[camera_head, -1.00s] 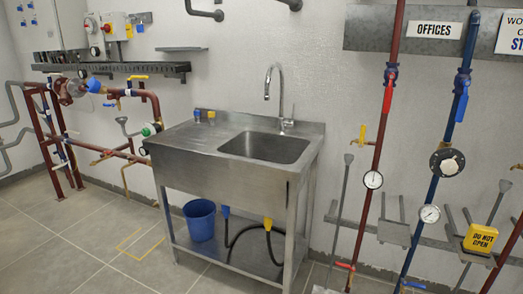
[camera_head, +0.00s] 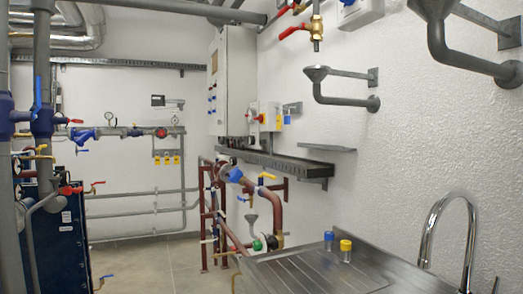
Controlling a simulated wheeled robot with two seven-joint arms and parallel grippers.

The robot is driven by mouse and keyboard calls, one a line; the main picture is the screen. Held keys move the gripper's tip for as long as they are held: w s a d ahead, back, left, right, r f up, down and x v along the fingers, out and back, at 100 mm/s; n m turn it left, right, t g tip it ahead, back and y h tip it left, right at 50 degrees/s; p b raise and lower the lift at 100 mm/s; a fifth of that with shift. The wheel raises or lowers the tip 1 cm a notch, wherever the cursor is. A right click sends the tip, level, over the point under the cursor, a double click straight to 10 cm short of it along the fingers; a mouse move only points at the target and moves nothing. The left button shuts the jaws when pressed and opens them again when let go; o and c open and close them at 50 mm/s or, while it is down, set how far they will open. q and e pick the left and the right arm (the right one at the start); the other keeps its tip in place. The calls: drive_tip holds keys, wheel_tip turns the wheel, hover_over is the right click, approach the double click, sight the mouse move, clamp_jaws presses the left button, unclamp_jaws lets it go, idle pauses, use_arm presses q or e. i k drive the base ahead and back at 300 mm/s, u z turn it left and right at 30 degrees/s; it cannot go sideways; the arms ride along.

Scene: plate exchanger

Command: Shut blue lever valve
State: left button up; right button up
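Several blue handles are in view, and I cannot tell which one the task means. A blue lever (camera_head: 38,94) stands upright along a thick grey vertical pipe at the far left. A blue round handle (camera_head: 235,175) sits on the dark red pipework left of the sink. A small blue lever (camera_head: 242,198) is just below it. A small blue handle (camera_head: 82,151) hangs under the blue fitting on the back wall pipe. Neither of my grippers is in view.
A steel sink (camera_head: 330,275) with a curved tap (camera_head: 450,235) fills the lower right. A dark blue plate unit (camera_head: 62,235) stands at the left. Grey drain pipes (camera_head: 460,50) jut from the right wall. Open floor (camera_head: 160,265) lies between.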

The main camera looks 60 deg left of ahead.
sight(38, 78)
drive_tip(key=u, duration=2.8)
drive_tip(key=i, duration=2.7)
drive_tip(key=u, duration=0.85)
